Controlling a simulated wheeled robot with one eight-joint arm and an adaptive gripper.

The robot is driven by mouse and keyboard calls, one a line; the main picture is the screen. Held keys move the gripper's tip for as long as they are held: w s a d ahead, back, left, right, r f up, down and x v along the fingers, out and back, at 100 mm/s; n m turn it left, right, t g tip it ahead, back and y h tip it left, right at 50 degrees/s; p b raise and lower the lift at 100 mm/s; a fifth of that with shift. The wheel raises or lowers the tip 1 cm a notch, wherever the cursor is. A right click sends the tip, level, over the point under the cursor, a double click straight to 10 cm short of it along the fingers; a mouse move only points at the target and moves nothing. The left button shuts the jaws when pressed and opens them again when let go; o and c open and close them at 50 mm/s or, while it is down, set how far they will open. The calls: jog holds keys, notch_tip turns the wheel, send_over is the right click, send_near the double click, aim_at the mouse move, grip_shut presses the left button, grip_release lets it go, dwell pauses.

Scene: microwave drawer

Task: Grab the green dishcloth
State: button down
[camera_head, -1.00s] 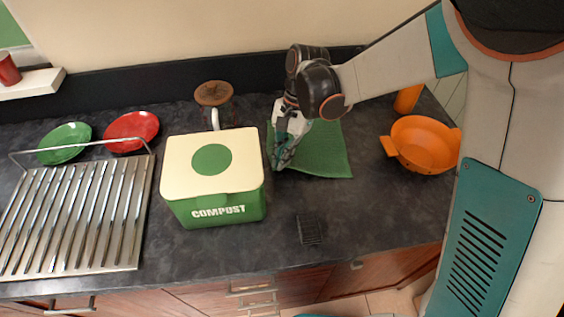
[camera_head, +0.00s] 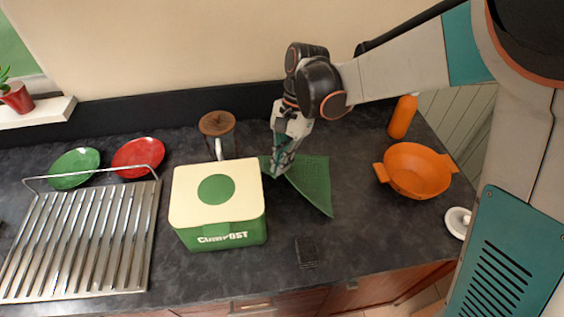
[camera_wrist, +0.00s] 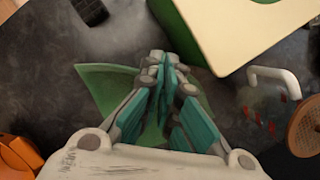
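The green dishcloth (camera_head: 314,178) is to the right of the compost bin on the dark counter, its right part hanging at a slant. My gripper (camera_head: 279,170) is at its left part, fingers pointing down. In the wrist view, the fingers of my gripper (camera_wrist: 163,75) are close together with the dishcloth (camera_wrist: 103,82) showing on both sides of them. The fingers look shut on the cloth, which is bunched between and behind them. The exact pinch is hidden by the fingers.
The green and cream compost bin (camera_head: 222,232) stands close to the left of my gripper. A jar with a brown lid (camera_head: 216,123) stands behind. An orange colander (camera_head: 415,172) and an orange bottle (camera_head: 402,117) are to the right. A small black item (camera_head: 306,252) lies in front.

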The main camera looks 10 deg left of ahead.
notch_tip(320, 180, up, 26)
jog(key=p, duration=1.5)
jog(key=shift+f, duration=0.2)
